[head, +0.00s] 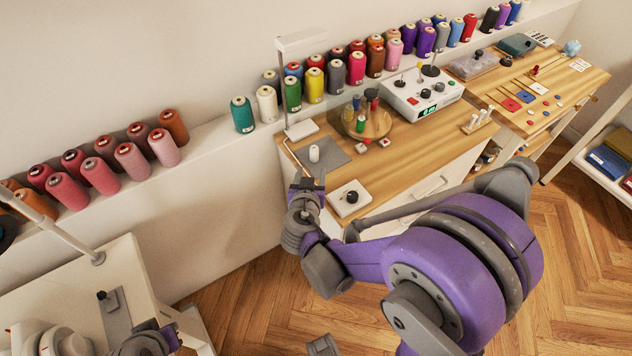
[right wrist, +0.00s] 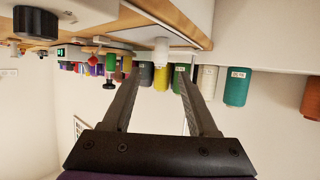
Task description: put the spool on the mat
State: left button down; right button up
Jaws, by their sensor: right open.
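A small white spool (head: 314,153) stands upright on the grey mat (head: 333,158) at the left end of the wooden worktop. My right gripper (head: 306,181) is just in front of the worktop's left end, below the spool in the picture. In the right wrist view, which looks upside down, its fingers (right wrist: 156,70) are apart with nothing between them. The white spool (right wrist: 161,51) shows beyond the fingertips, between their lines, against the grey mat (right wrist: 185,28). At the bottom left, purple and grey parts look like my left arm; its jaws cannot be made out.
A lamp base (head: 301,130) stands behind the mat. A round wooden tray (head: 382,131) with small spools and a white box with a black knob (head: 350,197) flank it on the right. Several thread cones line the shelf behind. Wooden floor lies open below.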

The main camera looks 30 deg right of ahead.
jog(key=s+a+n+g+y, duration=0.3)
jog(key=s, duration=0.7)
jog(key=s+a+n+g+y, duration=0.3)
jog(key=s+y, duration=0.1)
jog(key=s, duration=0.6)
jog(key=shift+s+a+r+n, duration=0.2)
jog(key=shift+a+n, duration=0.05)
jog(key=shift+n, duration=0.05)
